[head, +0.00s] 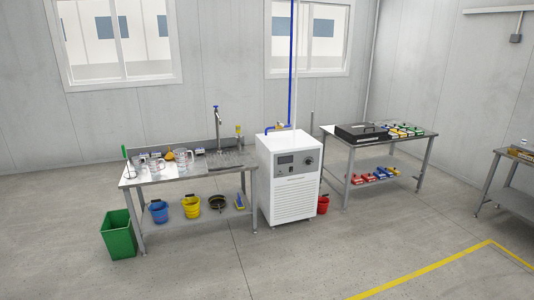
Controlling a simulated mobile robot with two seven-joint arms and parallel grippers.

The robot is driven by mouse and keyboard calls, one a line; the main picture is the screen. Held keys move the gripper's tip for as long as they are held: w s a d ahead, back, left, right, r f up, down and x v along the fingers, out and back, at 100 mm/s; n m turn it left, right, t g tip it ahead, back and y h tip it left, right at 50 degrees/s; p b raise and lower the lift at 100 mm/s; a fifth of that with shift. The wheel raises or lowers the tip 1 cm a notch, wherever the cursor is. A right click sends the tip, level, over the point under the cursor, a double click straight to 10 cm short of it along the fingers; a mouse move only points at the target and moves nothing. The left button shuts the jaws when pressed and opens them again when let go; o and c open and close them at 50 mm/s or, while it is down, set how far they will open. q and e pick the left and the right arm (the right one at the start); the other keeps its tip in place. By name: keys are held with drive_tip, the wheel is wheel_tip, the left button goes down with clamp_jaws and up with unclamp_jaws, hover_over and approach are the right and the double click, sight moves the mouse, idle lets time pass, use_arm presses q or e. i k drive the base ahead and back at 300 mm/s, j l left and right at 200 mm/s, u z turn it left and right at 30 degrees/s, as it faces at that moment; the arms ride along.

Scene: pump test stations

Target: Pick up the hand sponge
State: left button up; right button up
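A steel sink table (160,180) stands left of centre, some way off. I cannot clearly tell which item is the hand sponge. A small blue-and-yellow item (240,201) lies at the right end of its lower shelf, and a small dark bluish item (200,151) lies on top near the tap (218,125). Both are too small to identify surely. Clear jugs (183,160) and a yellow item (169,155) also stand on the top. Neither of my grippers is in view.
A green bin (118,235) stands at the table's left front. Blue (158,212) and yellow (191,207) buckets sit on the lower shelf. A white machine (288,180) stands right of the table. The floor in front is clear.

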sight(239, 205)
drive_tip(key=i, duration=4.65)
drive_tip(key=i+l+u, duration=0.2)
drive_tip(key=i, duration=0.75)
